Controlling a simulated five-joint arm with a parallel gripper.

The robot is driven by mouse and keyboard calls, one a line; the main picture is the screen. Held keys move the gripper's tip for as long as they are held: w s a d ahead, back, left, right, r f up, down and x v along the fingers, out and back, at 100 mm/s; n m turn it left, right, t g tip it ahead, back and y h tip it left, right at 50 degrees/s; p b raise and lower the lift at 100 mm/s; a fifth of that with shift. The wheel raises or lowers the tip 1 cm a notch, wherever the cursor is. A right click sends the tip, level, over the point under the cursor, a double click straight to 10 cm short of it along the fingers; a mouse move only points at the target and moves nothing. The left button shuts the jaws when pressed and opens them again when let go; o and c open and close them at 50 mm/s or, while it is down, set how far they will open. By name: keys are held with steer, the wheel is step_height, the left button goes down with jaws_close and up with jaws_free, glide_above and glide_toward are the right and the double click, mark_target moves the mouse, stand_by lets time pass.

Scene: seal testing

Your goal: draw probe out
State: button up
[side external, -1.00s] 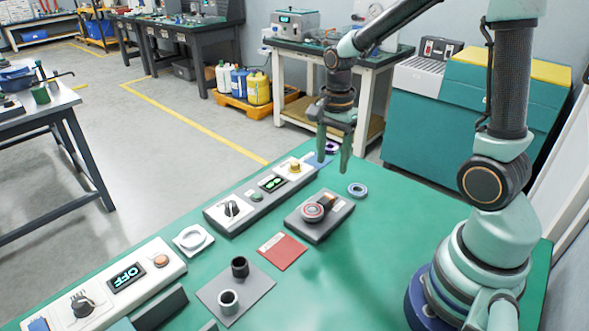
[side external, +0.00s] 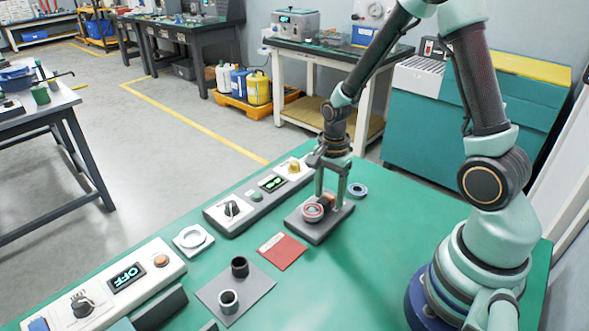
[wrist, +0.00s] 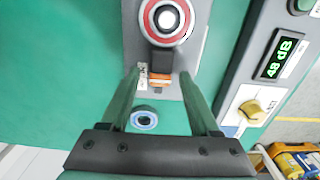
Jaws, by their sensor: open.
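A grey block (side external: 320,228) on the green bench carries a red-and-silver ring fitting (side external: 313,211), which also shows at the top of the wrist view (wrist: 168,17). Beside the ring sits a dark piece with an orange end (wrist: 160,76), probably the probe. My gripper (side external: 330,200) is open and points down at the block. In the wrist view its fingers (wrist: 158,76) stand on either side of the orange end, with gaps visible. In the side view the near finger partly hides this piece. I cannot tell how far down the fingers reach.
A blue ring (side external: 357,190) lies behind the block. A long grey control box (side external: 255,203) with a lit display runs to the left. A red card (side external: 282,251) and a grey mat (side external: 254,291) with two small cylinders lie in front. Bench right of the block is clear.

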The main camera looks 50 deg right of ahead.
jaws_close()
stand_by(1.3)
